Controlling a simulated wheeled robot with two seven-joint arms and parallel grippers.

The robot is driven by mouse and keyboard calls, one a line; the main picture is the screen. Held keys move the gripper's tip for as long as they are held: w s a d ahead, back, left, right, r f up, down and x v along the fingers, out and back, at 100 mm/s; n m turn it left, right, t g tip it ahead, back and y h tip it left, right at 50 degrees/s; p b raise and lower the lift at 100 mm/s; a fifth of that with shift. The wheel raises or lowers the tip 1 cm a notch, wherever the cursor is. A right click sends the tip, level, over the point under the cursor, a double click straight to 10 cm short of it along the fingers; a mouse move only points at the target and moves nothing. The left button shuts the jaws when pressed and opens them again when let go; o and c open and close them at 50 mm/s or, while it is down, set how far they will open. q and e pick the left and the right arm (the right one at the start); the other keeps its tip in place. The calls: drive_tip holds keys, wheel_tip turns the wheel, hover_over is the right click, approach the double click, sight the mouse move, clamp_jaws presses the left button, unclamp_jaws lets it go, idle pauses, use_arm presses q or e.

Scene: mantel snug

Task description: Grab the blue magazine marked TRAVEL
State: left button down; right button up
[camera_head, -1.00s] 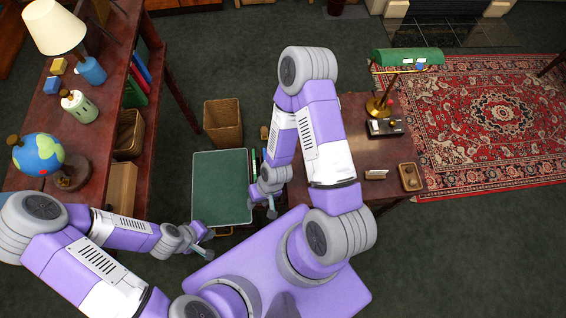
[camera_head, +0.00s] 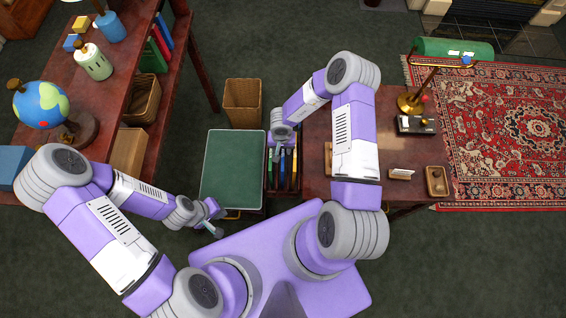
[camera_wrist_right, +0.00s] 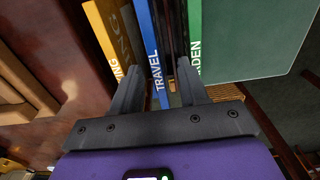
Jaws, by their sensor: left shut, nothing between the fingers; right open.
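The blue magazine marked TRAVEL (camera_wrist_right: 155,48) stands upright on edge in the right wrist view, its spine facing my right gripper (camera_wrist_right: 158,68). The open fingers lie on either side of the spine's line; I cannot tell whether they touch it. In the head view my right gripper (camera_head: 280,147) is above the magazine rack beside the green-topped surface, and the blue magazine (camera_head: 283,168) shows just below it. My left gripper (camera_head: 216,230) is shut and empty, low at the front edge of the green-topped surface.
A yellow magazine (camera_wrist_right: 118,45) stands left of the blue one and a green magazine marked GARDEN (camera_wrist_right: 196,40) right of it. A green-topped surface (camera_head: 232,165) adjoins the rack. A wooden desk (camera_head: 420,150) stands to the right, and a wicker bin (camera_head: 242,102) behind.

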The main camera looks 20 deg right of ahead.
drive_tip(key=f+b, duration=0.1)
drive_tip(key=f, duration=0.1)
drive_tip(key=f+b, duration=0.1)
drive_tip(key=f, duration=0.2)
drive_tip(key=f+b, duration=0.1)
drive_tip(key=f, duration=0.1)
drive_tip(key=shift+w+d+f, duration=0.15)
drive_tip(key=shift+d+f, duration=0.2)
drive_tip(key=shift+f, duration=0.05)
drive_tip(key=shift+r, duration=0.1)
clamp_jaws()
